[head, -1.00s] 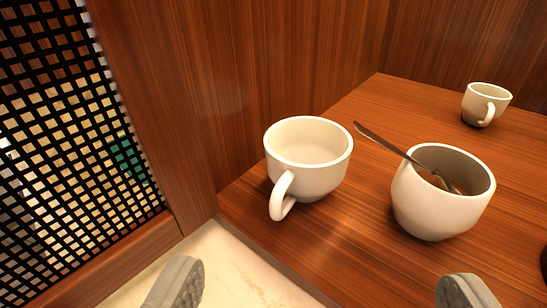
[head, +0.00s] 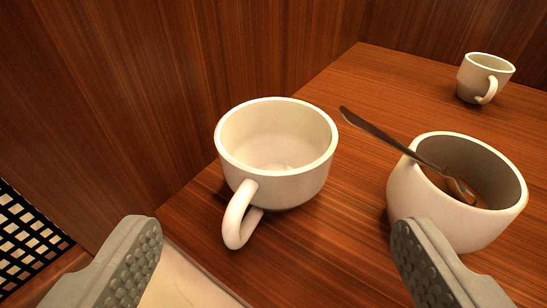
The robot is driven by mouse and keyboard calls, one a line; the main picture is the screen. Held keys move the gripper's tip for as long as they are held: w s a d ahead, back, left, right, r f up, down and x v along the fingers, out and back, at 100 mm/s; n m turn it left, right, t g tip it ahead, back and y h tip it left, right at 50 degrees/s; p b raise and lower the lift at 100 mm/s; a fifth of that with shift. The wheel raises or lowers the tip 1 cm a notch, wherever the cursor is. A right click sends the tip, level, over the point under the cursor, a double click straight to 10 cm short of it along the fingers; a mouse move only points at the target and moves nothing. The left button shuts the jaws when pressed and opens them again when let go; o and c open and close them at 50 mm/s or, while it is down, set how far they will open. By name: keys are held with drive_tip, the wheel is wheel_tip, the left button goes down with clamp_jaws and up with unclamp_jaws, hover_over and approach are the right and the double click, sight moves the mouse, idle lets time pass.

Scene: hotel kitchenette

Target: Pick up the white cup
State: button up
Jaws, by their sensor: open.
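My gripper (head: 268,262) is open, with one grey padded finger at the lower left and one at the lower right. The cup is ahead of the fingers, between their lines, and nothing is between the pads. The right finger overlaps the lower left of a white bowl in the picture; I cannot tell whether they touch.
The white bowl (head: 410,195) at the right holds a spoon (head: 375,132) whose handle sticks out to the upper left. A small white pitcher-like cup (head: 478,78) stands at the back right on the wooden counter (head: 300,265). A wood panel wall (head: 190,80) rises close behind the cup. A black lattice (head: 28,235) is at the lower left.

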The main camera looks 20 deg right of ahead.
drive_tip(key=shift+w+d+f, duration=0.1)
drive_tip(key=shift+w, duration=0.2)
approach(275, 118)
drive_tip(key=shift+x, duration=2.5)
drive_tip(key=shift+f, duration=0.1)
drive_tip(key=c, duration=0.7)
